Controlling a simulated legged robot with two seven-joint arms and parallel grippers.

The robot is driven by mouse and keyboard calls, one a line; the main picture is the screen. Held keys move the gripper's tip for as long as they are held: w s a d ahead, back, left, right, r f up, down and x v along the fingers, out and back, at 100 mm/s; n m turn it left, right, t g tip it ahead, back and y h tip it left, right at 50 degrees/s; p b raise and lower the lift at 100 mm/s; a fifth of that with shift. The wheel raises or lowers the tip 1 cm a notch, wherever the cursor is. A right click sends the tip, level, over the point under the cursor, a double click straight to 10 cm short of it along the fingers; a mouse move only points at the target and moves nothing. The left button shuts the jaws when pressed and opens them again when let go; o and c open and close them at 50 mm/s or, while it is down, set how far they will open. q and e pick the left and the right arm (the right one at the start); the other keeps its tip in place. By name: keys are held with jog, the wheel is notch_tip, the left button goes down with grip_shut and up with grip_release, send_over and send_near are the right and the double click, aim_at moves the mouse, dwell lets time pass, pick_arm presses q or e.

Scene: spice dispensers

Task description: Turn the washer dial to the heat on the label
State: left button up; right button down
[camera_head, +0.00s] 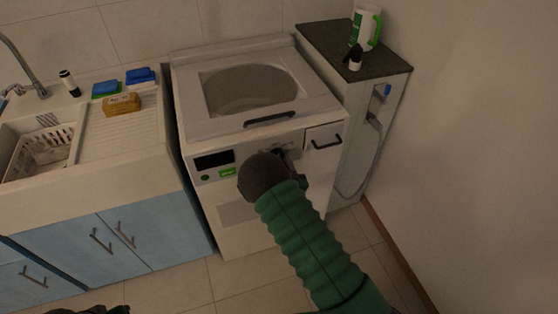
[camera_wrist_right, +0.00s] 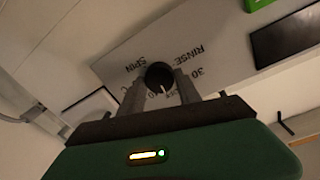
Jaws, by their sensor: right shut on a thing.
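The washer (camera_head: 222,128) stands in the middle of the head view, with its dial hidden behind my right gripper (camera_head: 282,156). In the right wrist view the round black dial (camera_wrist_right: 158,75) sits between my two fingers, which are shut on it. Its white pointer line points down in the picture, towards marks partly hidden by the gripper. RINSE, SPIN and 30 are readable around it. A green label (camera_head: 227,172) is on the washer's front panel; its writing is too small to read. A sliver of my left arm shows at the bottom left; its jaws cannot be made out.
A dark display (camera_head: 214,159) is left of the dial, and a drawer handle (camera_head: 326,142) is right of it. A sink counter (camera_head: 120,135) with sponges is on the left. A narrow cabinet (camera_head: 340,40) bearing a mug and bottle stands on the right.

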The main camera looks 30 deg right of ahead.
jog(key=shift+d+m+b, duration=0.2)
jog(key=shift+m+b, duration=0.25)
jog(key=shift+m, duration=3.95)
jog(key=c, duration=0.8)
grip_release()
jog(key=shift+c, duration=0.2)
